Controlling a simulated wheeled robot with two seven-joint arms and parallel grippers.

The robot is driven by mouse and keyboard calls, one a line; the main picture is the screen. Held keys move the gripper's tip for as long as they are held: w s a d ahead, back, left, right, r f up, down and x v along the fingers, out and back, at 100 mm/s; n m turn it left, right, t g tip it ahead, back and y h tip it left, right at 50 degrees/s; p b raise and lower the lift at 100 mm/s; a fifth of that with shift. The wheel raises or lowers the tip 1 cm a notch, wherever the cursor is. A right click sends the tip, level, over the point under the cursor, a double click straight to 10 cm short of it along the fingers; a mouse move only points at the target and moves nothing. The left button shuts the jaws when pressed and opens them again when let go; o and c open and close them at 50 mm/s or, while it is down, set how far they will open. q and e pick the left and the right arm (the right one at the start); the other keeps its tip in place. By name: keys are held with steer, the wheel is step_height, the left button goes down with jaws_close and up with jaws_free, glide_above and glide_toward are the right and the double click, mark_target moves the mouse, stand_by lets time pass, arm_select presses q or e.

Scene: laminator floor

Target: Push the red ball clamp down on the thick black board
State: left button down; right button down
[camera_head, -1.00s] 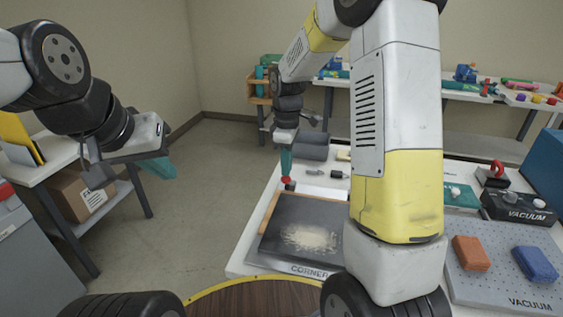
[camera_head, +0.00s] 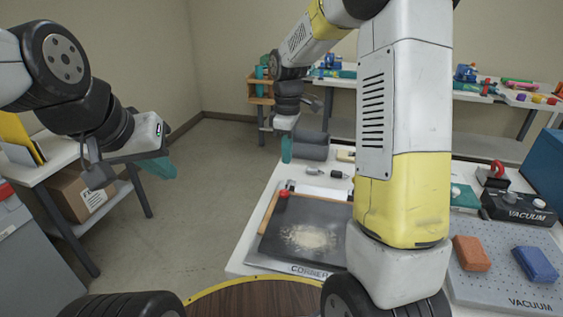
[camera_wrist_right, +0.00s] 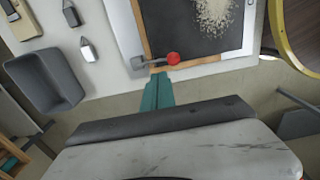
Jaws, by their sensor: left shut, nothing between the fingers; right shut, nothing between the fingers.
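The thick black board (camera_head: 322,212) lies on a white table, with a wood-coloured edge and a pale grainy patch on top. The red ball clamp (camera_head: 283,194) is at the board's far-left corner, its ball low against the board's edge. In the right wrist view the red ball (camera_wrist_right: 173,58) lies over the wooden edge, with its grey arm to the left. My right gripper (camera_head: 287,150) is shut and empty above the ball, apart from it. Its teal fingers also show in the wrist view (camera_wrist_right: 158,84). My left gripper (camera_head: 160,168) is shut and empty, far left over the floor.
A vacuum plate (camera_head: 500,290) with an orange block (camera_head: 471,253) and a blue block (camera_head: 535,264) is at the right. A grey bin (camera_wrist_right: 45,80) and small parts lie beyond the board. My right arm hides part of the table.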

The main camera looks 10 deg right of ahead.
step_height(320, 180, up, 4)
steer(key=shift+r, duration=0.1)
stand_by(0.4)
steer(key=s+d+r+m+t+y, duration=0.1)
steer(key=s+r+m+t, duration=0.2)
steer(key=s+m, duration=0.3)
steer(key=s+d+r+m+t+y, duration=0.1)
steer(key=s+r+m, duration=0.4)
steer(key=s, duration=1.1)
steer(key=shift+s+d+r+m+t, duration=0.4)
steer(key=shift+d+m+t, duration=0.2)
steer(key=shift+m+t, duration=0.4)
